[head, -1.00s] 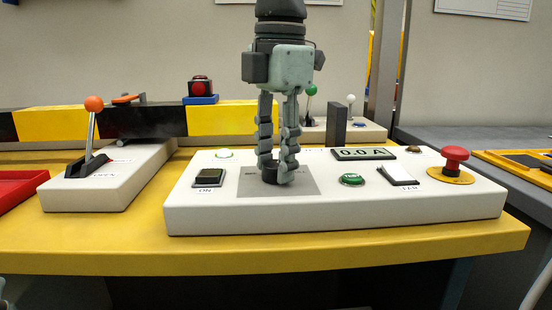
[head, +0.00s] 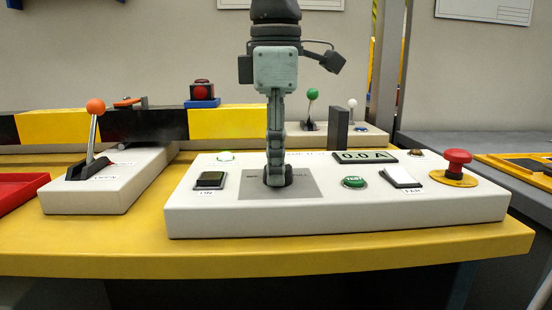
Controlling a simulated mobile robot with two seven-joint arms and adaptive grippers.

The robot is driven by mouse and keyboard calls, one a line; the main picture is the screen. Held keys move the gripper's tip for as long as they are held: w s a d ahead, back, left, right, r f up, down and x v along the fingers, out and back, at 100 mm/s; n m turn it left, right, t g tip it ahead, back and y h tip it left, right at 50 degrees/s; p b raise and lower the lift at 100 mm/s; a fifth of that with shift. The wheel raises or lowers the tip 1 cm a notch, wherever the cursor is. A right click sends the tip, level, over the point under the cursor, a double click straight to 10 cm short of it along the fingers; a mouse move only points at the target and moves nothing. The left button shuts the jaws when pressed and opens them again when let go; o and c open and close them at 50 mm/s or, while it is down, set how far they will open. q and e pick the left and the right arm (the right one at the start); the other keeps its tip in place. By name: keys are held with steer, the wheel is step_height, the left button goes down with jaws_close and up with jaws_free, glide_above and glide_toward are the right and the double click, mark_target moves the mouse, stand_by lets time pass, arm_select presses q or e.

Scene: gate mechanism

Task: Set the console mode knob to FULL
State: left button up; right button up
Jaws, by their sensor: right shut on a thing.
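The white console (head: 340,218) stands on the yellow table. Its black mode knob (head: 288,178) sits on a grey label plate (head: 305,186), mostly hidden behind my right gripper (head: 276,178). The gripper points straight down and is shut on the knob, turned so its fingers line up one behind the other. Small lettering shows on the plate at both sides of the knob, too small to read surely. The knob's pointer is hidden. My left gripper is not in view.
Around the knob are a black ON switch (head: 210,180), a green TEST button (head: 354,182), a white rocker (head: 401,177), a red mushroom button (head: 457,162) and a 0.0 A display (head: 365,157). An orange-knobbed lever (head: 95,107) stands left; a dark upright block (head: 338,128) stands behind.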

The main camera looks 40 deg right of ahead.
stand_by(0.4)
steer(key=o, duration=1.2)
steer(key=shift+c, duration=0.2)
step_height(320, 180, up, 12)
steer(key=shift+s+a, duration=0.2)
steer(key=shift+s, duration=0.1)
